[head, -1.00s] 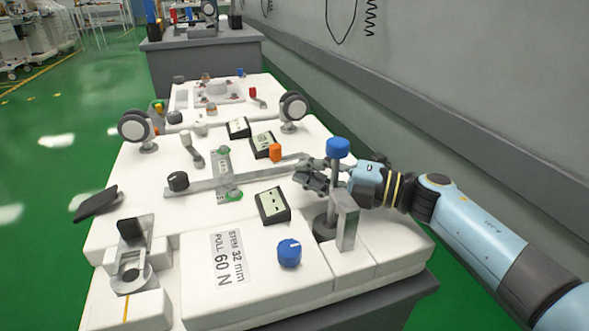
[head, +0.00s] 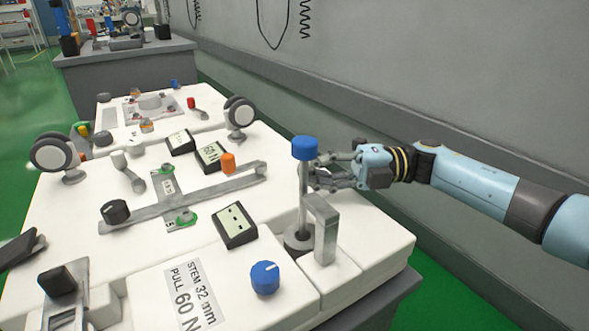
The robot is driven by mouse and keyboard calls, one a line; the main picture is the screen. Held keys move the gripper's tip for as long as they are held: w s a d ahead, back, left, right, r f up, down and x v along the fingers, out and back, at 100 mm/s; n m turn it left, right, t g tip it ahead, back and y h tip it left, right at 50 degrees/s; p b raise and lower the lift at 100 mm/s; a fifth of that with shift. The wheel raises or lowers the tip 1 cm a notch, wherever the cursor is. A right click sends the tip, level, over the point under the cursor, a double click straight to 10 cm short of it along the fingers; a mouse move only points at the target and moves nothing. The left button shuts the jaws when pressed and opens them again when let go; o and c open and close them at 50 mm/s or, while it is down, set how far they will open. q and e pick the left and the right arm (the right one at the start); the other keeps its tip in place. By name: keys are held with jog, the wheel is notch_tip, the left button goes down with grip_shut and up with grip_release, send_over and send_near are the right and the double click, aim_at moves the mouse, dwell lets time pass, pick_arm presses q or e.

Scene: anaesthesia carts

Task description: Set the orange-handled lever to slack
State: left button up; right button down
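A long flat grey lever bar (head: 205,195) lies across the white panel, with a black knob (head: 115,212) at its left end. A blue-capped post (head: 304,150) stands just in front and partly hides the fingertips. My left gripper is out of view.
A grey upright bracket (head: 322,228) stands beside the post. Small displays (head: 236,224), a blue dial (head: 265,278) and caster wheels (head: 55,153) crowd the panel. A grey wall runs along the right behind my arm.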

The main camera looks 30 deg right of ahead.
jog(key=b+x, duration=0.1)
jog(key=x, duration=0.6)
jog(key=shift+w+a, duration=0.1)
jog(key=shift+a, duration=0.2)
jog(key=shift+w+a+f+b, duration=0.1)
jog(key=shift+w+a+b, duration=0.2)
jog(key=shift+w, duration=0.3)
jog(key=shift+w+a+f+b, duration=0.1)
jog(key=shift+w+a+b, duration=0.2)
jog(key=shift+w, duration=0.3)
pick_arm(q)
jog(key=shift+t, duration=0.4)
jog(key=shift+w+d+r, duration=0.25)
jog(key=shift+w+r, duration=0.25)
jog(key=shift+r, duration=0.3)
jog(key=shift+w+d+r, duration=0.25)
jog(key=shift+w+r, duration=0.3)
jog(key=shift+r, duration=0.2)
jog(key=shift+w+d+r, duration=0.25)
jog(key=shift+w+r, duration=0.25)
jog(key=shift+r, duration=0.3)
pick_arm(e)
jog(key=shift+w+a+r, duration=0.2)
jog(key=shift+w+a, duration=0.05)
jog(key=shift+w, duration=0.45)
